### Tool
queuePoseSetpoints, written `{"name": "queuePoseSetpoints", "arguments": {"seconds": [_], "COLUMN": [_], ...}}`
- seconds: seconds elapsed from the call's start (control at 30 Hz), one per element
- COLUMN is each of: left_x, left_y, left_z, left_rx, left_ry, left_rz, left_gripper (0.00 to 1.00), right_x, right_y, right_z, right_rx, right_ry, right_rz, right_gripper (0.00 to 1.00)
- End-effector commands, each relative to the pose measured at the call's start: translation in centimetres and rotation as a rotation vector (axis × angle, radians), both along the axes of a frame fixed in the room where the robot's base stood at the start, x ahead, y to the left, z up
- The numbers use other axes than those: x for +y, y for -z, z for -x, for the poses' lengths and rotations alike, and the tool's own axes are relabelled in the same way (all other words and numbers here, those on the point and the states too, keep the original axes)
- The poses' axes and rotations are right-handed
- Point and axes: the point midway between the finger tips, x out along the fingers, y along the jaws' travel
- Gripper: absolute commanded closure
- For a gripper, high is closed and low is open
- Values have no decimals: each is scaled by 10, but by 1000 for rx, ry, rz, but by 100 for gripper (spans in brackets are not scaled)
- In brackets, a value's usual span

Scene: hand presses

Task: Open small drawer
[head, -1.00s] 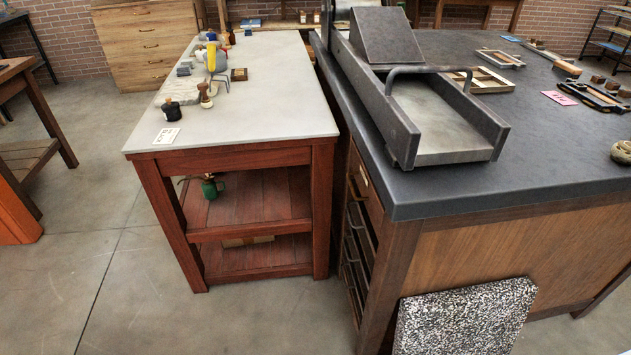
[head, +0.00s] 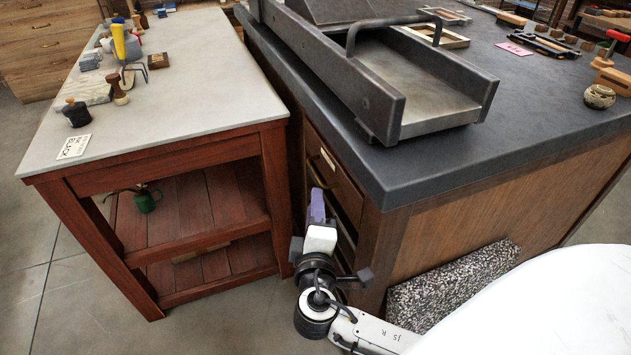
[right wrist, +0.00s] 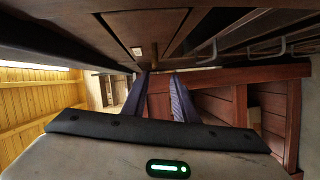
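The small drawer (head: 337,178) is the wooden top drawer in the narrow side of the dark-topped cabinet, and it looks shut. In the right wrist view the wooden drawer front (right wrist: 130,28) shows at the top, with a small brass pull (right wrist: 154,55) on it. My right gripper (head: 317,205) is in the gap beside the drawer front. In the right wrist view its two purple-grey fingers (right wrist: 160,85) stand apart with nothing between them. The brass pull appears just beyond the fingertips; I cannot tell whether they touch. My left gripper is not in view.
A red wooden bench (head: 200,160) with a grey top stands close on the left, leaving a narrow aisle. More drawers with metal handles (right wrist: 265,48) lie beside the small drawer. A heavy press bed (head: 430,95) sits on the dark counter (head: 440,160). A speckled slab (head: 450,285) leans below.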

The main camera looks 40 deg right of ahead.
Motion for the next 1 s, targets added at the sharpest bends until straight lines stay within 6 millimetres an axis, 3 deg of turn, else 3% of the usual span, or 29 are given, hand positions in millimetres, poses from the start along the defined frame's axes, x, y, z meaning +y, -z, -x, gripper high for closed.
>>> {"name": "queuePoseSetpoints", "arguments": {"seconds": [0.1, 0.6, 1.0], "left_x": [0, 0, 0], "left_y": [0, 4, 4], "left_z": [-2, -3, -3], "left_rx": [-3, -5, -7], "left_ry": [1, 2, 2], "left_rz": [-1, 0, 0], "left_gripper": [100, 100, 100], "right_x": [-7, -54, -62], "right_y": [-9, -1, 0], "right_z": [-8, -75, -85], "right_rx": [-24, -22, -20], "right_ry": [13, 11, 11], "right_rz": [32, 29, 26], "right_gripper": [74, 74, 74]}}
